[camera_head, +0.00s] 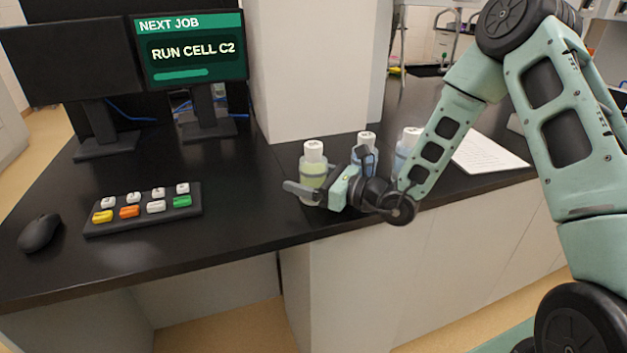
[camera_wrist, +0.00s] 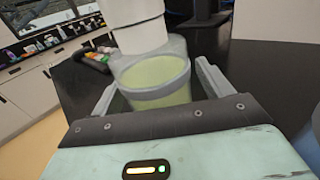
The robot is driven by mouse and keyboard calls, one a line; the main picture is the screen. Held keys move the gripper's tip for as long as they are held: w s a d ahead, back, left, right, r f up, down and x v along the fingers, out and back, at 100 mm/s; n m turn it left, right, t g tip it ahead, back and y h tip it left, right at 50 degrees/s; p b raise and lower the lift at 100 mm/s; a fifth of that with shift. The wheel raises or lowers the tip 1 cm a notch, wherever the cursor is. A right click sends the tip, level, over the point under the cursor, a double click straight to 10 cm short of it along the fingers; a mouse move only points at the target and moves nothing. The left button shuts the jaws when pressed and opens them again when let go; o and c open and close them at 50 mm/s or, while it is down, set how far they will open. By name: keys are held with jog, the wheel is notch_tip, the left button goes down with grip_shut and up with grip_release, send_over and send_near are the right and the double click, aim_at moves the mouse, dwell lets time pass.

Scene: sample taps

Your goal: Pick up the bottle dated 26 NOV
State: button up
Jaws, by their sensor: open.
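Three white-capped bottles stand in a row on the black bench. The left one, a bottle with yellow-green liquid (camera_head: 313,173), is nearest my gripper (camera_head: 327,176). In the wrist view this yellow-green bottle (camera_wrist: 158,82) stands upright between the two open fingers of my gripper (camera_wrist: 157,87), with a gap visible at the right finger. The middle bottle (camera_head: 366,140) is partly hidden behind my gripper. The right bottle (camera_head: 408,139), with bluish contents, is partly hidden by my arm. No date can be read on any bottle, so I cannot tell which is 26 NOV.
A button panel (camera_head: 142,213) and a mouse (camera_head: 39,233) lie on the bench at left. A monitor (camera_head: 193,50) reads "NEXT JOB RUN CELL C2". A pale pillar (camera_head: 308,70) rises behind the bottles. A paper sheet (camera_head: 487,153) lies at right. The bench's front edge is close below my gripper.

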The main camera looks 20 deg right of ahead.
jog(key=c, duration=1.2)
jog(key=shift+c, duration=0.2)
jog(key=shift+r, duration=0.15)
